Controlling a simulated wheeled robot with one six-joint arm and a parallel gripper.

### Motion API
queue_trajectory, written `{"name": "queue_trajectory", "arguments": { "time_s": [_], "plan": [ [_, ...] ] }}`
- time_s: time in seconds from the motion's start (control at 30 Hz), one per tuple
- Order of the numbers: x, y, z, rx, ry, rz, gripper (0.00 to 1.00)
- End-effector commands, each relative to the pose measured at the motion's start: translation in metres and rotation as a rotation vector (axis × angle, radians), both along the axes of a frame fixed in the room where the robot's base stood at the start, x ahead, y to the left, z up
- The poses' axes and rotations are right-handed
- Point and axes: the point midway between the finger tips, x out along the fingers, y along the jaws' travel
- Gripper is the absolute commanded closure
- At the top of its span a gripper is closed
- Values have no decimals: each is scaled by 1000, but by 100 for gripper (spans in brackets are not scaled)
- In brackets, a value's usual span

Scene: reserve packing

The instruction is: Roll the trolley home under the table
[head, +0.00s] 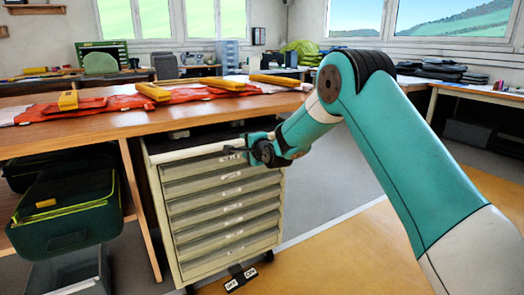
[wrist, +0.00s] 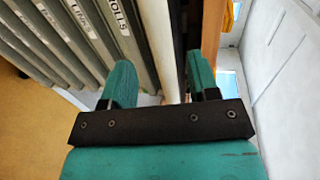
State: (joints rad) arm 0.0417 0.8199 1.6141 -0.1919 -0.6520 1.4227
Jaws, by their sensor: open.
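The trolley (head: 220,190) is a cream cabinet with a dark top and several labelled drawers. It stands at the table's front, right of a wooden leg, with part of its top showing beyond the table edge. The wooden table (head: 110,122) is above and behind it. My gripper (head: 236,150) is at the upper front of the trolley. In the wrist view my gripper (wrist: 162,82) is open, with a pale upright strip (wrist: 158,40) of the trolley between its fingers. I cannot tell whether they touch it. Labelled drawer fronts (wrist: 70,40) lie to the left.
Two black labelled pedals (head: 242,277) are at the trolley's foot. A dark green crate (head: 65,225) hangs or stands left of the table leg (head: 140,210), above a grey bin (head: 70,275). Floor right of the trolley is clear. Orange cloth (head: 115,103) with yellow cases lies on the table.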

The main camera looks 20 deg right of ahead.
Motion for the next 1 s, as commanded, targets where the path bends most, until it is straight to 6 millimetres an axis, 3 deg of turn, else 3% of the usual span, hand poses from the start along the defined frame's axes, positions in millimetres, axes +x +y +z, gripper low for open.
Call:
{"name": "queue_trajectory", "arguments": {
  "time_s": [0.2,0.4,0.6,1.0],
  "plan": [
    [-51,-7,10,-1,3,-3,45],
    [-86,-10,16,0,3,-2,45],
    [-100,-12,19,0,3,-2,45],
    [-101,-11,19,-1,3,-1,45]
  ]
}}
